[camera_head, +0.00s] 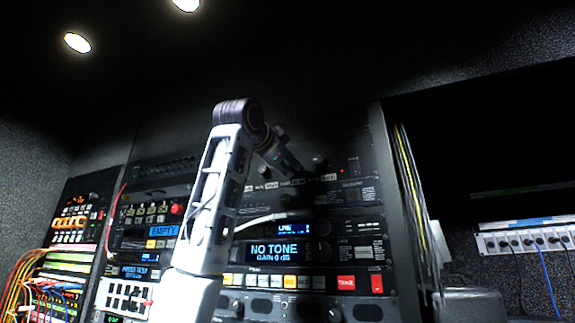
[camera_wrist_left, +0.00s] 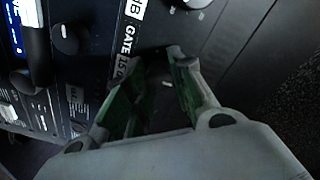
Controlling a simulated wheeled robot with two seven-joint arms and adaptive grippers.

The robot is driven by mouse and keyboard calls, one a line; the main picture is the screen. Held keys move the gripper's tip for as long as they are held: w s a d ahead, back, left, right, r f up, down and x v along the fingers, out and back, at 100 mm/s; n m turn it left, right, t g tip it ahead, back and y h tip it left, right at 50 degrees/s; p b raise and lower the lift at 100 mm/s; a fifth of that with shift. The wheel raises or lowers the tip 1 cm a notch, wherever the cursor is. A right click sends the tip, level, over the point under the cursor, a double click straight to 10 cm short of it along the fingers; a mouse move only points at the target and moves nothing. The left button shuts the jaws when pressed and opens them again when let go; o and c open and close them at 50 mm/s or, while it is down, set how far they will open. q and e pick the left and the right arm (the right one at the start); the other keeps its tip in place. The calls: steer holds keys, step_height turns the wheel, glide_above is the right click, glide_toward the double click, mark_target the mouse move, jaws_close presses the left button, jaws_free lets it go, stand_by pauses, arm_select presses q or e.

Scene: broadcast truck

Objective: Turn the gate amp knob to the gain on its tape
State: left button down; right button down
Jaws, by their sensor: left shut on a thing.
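The gate amp knob (camera_wrist_left: 166,86) shows in the left wrist view as a dark round thing with a short pale mark, between my fingers. My left gripper (camera_wrist_left: 158,82) has green-padded fingers closed on its sides. A white tape (camera_wrist_left: 128,52) beside it reads "GATE 15" and a partly hidden unit. In the head view my left gripper (camera_head: 297,172) is small and dark against the upper rack panel, and the knob cannot be made out there. My right gripper is not in view.
A display (camera_head: 273,252) below reads "NO TONE, GAIN 0 dB". Another dark knob (camera_wrist_left: 65,39) and a pale-marked knob (camera_wrist_left: 197,3) are near my fingers. Coloured cables (camera_head: 25,285) hang at the left rack. A rack post (camera_head: 405,200) stands to the right.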

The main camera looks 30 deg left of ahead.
arm_select(q)
steer(key=shift+m, duration=0.3)
steer(key=c, duration=1.2)
jaws_free()
steer(key=shift+d, duration=0.1)
steer(key=s, duration=1.2)
steer(key=shift+d+r, duration=0.1)
steer(key=shift+d, duration=0.1)
